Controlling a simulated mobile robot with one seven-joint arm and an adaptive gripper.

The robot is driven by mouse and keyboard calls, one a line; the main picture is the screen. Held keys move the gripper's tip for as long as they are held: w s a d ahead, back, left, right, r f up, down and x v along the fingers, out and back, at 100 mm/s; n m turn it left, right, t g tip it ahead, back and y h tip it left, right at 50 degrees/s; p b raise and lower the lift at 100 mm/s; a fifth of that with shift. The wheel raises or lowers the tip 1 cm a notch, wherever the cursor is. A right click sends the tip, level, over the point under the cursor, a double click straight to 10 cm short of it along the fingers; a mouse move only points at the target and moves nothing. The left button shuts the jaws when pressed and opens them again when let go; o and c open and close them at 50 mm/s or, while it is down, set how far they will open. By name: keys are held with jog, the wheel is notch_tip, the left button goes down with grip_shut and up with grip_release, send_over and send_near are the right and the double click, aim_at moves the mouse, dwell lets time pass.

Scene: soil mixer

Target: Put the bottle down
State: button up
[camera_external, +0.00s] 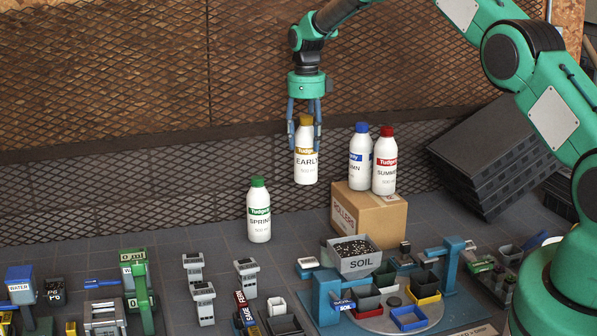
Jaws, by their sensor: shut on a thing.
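A white bottle with a yellow cap and the label "EARLY" (306,165) hangs upright in the air. My gripper (304,128) points down and is shut on it near the cap and neck. The bottle's base is clear of the surface, just left of and above a cardboard box (369,225). A white bottle with a green cap, labelled "SPRING" (259,222), stands on the dark tabletop (200,228) to the lower left. A blue-capped bottle (359,170) and a red-capped bottle labelled "SUMMER" (384,176) stand upright on the box.
In front of the box are a bin marked "SOIL" (352,262) and a round mixer stand with small coloured trays (410,317). Small grey devices (194,268) stand at front left. Black crates (495,150) lean at the right. Tabletop left of the green-capped bottle is clear.

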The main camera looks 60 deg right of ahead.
aim_at(310, 116)
notch_tip(310, 116, up, 7)
jog(key=shift+r, duration=0.2)
jog(key=shift+s+r, duration=0.55)
jog(key=shift+r, duration=0.05)
jog(key=shift+s+a+r, duration=0.1)
jog(key=shift+s, duration=0.65)
jog(key=s+a, duration=0.3)
jog(key=s, duration=0.7)
jog(key=s+a+n, duration=0.1)
jog(key=s+a, duration=0.3)
jog(key=s, duration=0.5)
jog(key=s+a, duration=0.3)
jog(key=s, duration=0.7)
jog(key=shift+a+f, duration=0.15)
jog(key=shift+f, duration=2.65)
jog(key=shift+w+n, duration=0.1)
jog(key=shift+n, duration=0.2)
jog(key=w+d+f, duration=0.1)
jog(key=w+d, duration=0.8)
jog(key=w, duration=0.3)
jog(key=shift+d+f+p, duration=0.15)
jog(key=shift+f+p, duration=0.1)
jog(key=shift+p, duration=0.1)
